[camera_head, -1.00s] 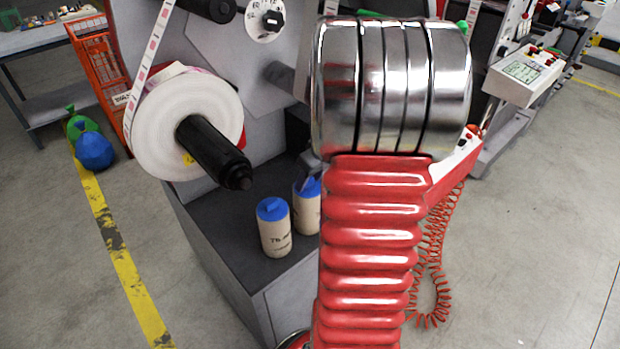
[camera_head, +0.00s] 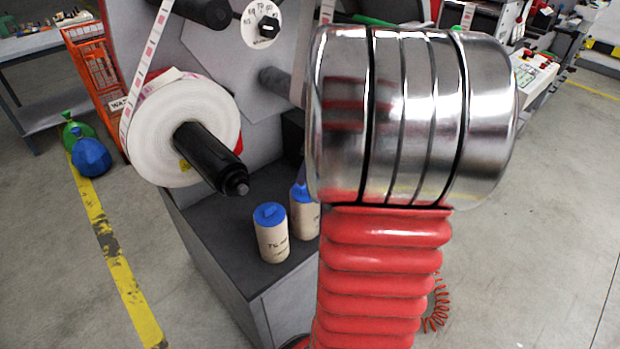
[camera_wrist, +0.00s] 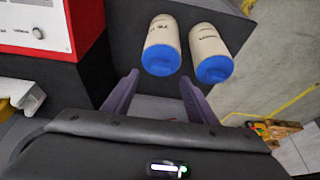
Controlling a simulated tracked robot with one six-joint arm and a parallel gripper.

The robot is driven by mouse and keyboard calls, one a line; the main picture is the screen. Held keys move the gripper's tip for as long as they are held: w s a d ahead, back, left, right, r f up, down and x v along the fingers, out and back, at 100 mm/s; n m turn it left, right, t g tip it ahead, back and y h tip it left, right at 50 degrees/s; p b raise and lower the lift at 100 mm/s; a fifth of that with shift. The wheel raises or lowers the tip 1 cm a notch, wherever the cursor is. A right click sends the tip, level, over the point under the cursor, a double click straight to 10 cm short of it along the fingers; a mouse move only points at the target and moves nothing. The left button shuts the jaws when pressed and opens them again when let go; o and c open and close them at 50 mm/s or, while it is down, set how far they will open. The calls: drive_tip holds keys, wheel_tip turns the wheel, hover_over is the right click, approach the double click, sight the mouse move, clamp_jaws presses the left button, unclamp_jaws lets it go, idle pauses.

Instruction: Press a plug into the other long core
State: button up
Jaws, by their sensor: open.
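Two long beige cores stand upright close together on the dark cabinet top. The nearer core (camera_head: 273,240) has a blue plug (camera_head: 270,213) in its top end. The other core (camera_head: 306,218) also has a blue plug (camera_head: 298,193) at its top, partly hidden behind my arm. In the wrist view, the left core (camera_wrist: 163,33) and right core (camera_wrist: 207,40) both show blue plugs, the left plug (camera_wrist: 161,60) and the right plug (camera_wrist: 214,69). My gripper (camera_wrist: 158,77) is open and empty, its purple fingers spread just short of the left plug. How deep each plug sits I cannot tell.
A white label roll (camera_head: 180,135) on a black spindle (camera_head: 210,160) juts out left of the cores. The dark cabinet top (camera_head: 225,225) is clear around the nearer core.

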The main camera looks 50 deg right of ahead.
drive_tip(key=v, duration=0.6)
drive_tip(key=shift+r, duration=0.4)
drive_tip(key=shift+s, duration=0.25)
